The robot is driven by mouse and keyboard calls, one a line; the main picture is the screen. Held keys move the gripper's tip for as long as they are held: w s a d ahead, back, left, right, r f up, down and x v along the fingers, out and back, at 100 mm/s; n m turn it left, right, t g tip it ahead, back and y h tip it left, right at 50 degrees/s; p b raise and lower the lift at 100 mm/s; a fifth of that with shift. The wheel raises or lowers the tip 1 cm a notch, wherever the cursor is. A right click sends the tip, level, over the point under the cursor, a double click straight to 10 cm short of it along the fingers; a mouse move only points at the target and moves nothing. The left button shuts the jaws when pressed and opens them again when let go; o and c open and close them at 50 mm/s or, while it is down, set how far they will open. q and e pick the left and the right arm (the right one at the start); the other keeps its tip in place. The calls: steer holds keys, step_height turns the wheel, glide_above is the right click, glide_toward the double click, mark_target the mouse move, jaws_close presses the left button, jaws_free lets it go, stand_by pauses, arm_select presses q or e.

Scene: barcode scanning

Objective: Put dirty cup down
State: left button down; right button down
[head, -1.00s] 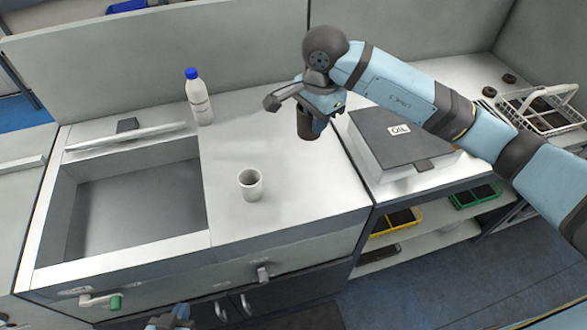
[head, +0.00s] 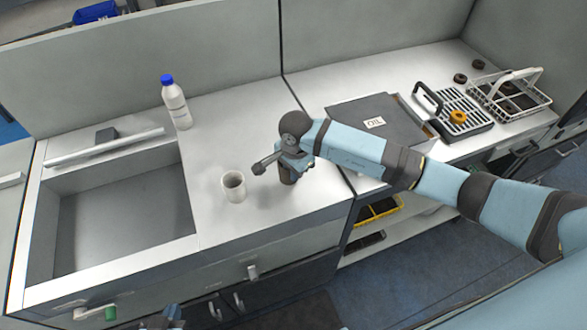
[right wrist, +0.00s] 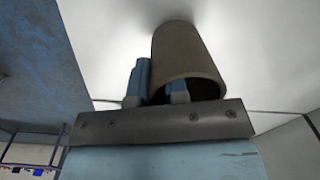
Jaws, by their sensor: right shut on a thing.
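A dark brown cup (head: 288,177) is held in my right gripper (head: 299,164), over the counter to the right of a white cup. In the right wrist view the brown cup (right wrist: 186,50) has its rim facing the camera, with one blue finger (right wrist: 178,92) inside the rim and the other outside its wall. The cup's far end is close to the pale counter surface; I cannot tell whether it touches. The white cup (head: 233,188) stands upright on the counter (head: 215,145). My left gripper (head: 165,320) shows only partly at the bottom edge; its fingers are unclear.
A sink basin (head: 120,215) lies left of the white cup. A white bottle with a blue cap (head: 176,105) stands behind it.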

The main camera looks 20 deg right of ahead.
steer(key=shift+f, duration=0.15)
steer(key=shift+f, duration=0.15)
steer(key=c, duration=1.1)
jaws_free()
